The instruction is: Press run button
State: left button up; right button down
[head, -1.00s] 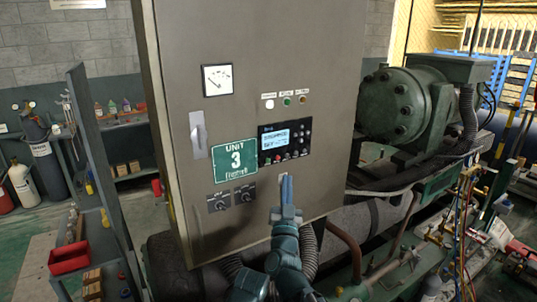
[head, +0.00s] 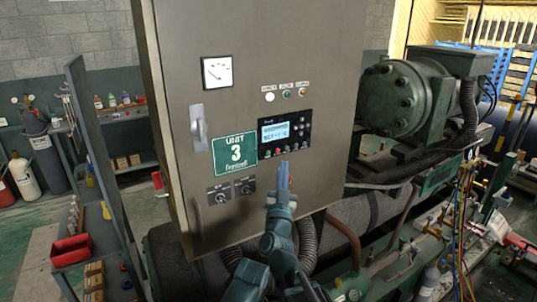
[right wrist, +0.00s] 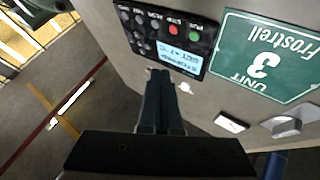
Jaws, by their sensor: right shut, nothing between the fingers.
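The control panel (head: 285,133) with a lit screen is on the grey cabinet door, with a row of small buttons along its bottom edge. In the right wrist view the panel (right wrist: 165,42) appears upside down, with a green button (right wrist: 194,37) beside a red button (right wrist: 174,29). The lettering by the green one looks like RUN; the screen seems to read STOPPED. My right gripper (head: 284,165) is shut and empty, its tips just below the panel's lower edge. In the right wrist view its tips (right wrist: 162,72) are near the screen; contact cannot be told. My left gripper is out of view.
A door handle (head: 198,128) sticks out further left. Small lamps (head: 287,93) are above the panel. A green compressor (head: 405,98) and pipes stand at the right.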

jog(key=shift+w+a, duration=0.5)
jog(key=shift+w, duration=0.3)
jog(key=shift+w+a, duration=0.45)
jog(key=shift+w, duration=0.35)
jog(key=shift+w+a, duration=0.5)
jog(key=shift+w, duration=0.3)
jog(key=shift+w, duration=0.15)
jog(key=shift+w+a, duration=0.2)
jog(key=shift+w, duration=0.05)
jog(key=shift+w+a, duration=0.2)
jog(key=shift+w, duration=0.1)
dwell(0.7)
jog(key=shift+s, duration=0.1)
dwell(0.4)
jog(key=shift+s+d, duration=0.4)
jog(key=shift+s, duration=0.2)
jog(key=s+d, duration=0.1)
jog(key=s, duration=0.2)
jog(key=s+d, duration=0.1)
jog(key=shift+s+d, duration=0.15)
jog(key=shift+d, duration=0.15)
